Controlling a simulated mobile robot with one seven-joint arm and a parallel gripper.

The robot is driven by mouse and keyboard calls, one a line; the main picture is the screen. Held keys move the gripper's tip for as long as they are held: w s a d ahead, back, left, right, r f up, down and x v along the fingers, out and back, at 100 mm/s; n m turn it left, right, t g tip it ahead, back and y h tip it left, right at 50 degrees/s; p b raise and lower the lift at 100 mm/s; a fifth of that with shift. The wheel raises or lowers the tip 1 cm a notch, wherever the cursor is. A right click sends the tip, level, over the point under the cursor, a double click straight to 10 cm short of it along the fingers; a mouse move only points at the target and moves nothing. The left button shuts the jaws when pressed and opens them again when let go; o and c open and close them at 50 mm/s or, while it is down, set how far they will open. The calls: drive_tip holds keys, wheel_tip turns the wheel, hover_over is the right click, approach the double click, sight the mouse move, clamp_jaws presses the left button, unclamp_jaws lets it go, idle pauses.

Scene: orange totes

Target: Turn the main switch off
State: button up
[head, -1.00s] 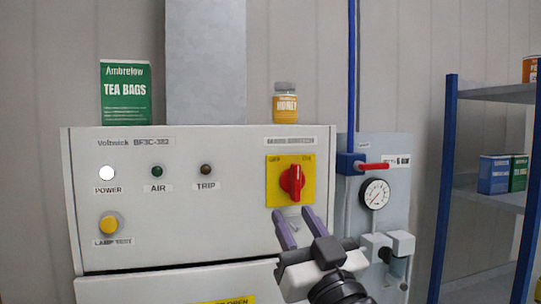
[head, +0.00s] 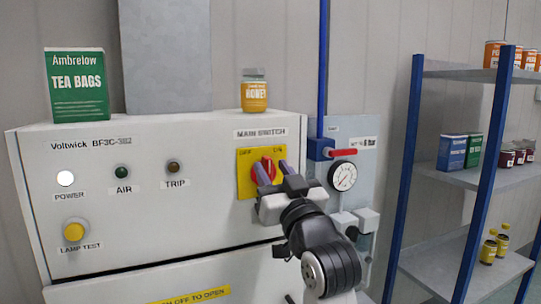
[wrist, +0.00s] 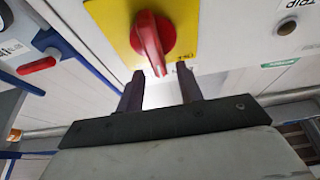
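The main switch is a red rotary knob (head: 269,168) on a yellow plate (head: 244,184), on the right of the grey cabinet front (head: 150,228). OFF is printed at the plate's upper left and ON at its upper right. In the head view my gripper (head: 265,174) is in front of the plate, partly hiding the knob. In the wrist view the red knob (wrist: 148,40) is just beyond the gap between my two fingers (wrist: 160,82). The fingers are apart with nothing between them. Whether a fingertip touches the knob I cannot tell.
A white power lamp (head: 65,178) is lit. A tea bags box (head: 76,85) and honey jar (head: 254,92) stand on the cabinet. Right of the switch are a red-handled valve (head: 343,153) and gauge (head: 343,176). A blue-framed shelf (head: 470,178) stands at the right.

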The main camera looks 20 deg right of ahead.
drive_tip(key=shift+x, duration=0.95)
drive_tip(key=shift+c, duration=0.2)
clamp_jaws()
